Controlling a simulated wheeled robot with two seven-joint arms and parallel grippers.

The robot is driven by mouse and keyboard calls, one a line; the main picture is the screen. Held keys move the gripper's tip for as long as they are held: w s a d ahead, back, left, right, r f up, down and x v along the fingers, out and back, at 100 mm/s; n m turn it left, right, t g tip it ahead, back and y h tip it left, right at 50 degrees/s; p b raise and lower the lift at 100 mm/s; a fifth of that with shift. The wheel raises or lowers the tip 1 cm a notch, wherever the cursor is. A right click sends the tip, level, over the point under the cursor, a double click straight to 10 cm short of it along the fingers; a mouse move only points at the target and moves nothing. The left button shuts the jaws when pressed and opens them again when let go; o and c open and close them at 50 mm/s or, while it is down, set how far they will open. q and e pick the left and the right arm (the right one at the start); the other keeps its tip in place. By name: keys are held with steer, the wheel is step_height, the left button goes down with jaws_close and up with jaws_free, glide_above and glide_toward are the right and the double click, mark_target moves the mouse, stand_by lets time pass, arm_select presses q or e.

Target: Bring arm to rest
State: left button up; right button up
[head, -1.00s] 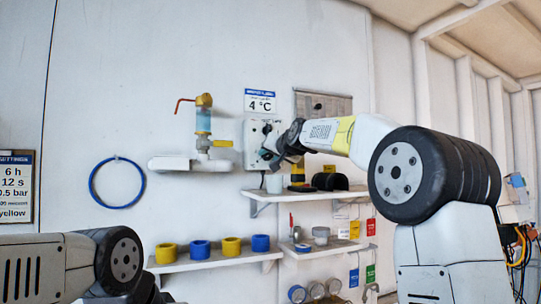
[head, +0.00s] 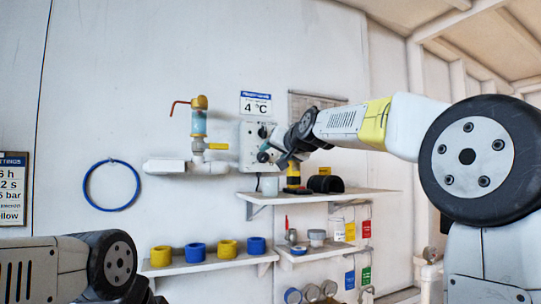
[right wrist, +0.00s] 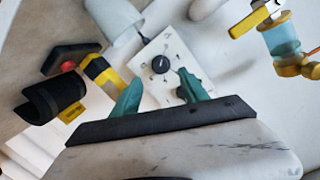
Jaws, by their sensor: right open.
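My right arm reaches in from the right. Its gripper (head: 273,151) is at the front of a white control box (head: 247,148) on the wall. In the right wrist view my right gripper (right wrist: 160,92) has its two green fingers apart and nothing held between them. A black knob (right wrist: 160,64) on the box face shows beyond and between the fingertips; I cannot tell whether they touch it. My left arm (head: 70,265) is low at the left, and its gripper is not in view.
Below the box, a shelf (head: 340,196) carries a cup (head: 270,186), a yellow-black item (head: 293,176) and a black roll (head: 325,184). A lower shelf (head: 210,265) carries yellow and blue rings. Left of the box is a pipe with a valve (head: 199,125).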

stand_by(0.4)
steer(key=s+d+f+g+h, duration=0.1)
steer(key=s+d+f+g, duration=0.2)
steer(key=s+f, duration=0.9)
steer(key=s+d+f+n+g+h, duration=0.1)
steer(key=s+d+f+g, duration=0.2)
steer(key=s+f, duration=0.9)
steer(key=s+d+f+g+h, duration=0.1)
steer(key=s+d+f+g, duration=0.2)
steer(key=s+f, duration=0.9)
steer(key=d, duration=0.2)
steer(key=shift+d+n+h, duration=0.3)
steer(key=shift+s, duration=0.1)
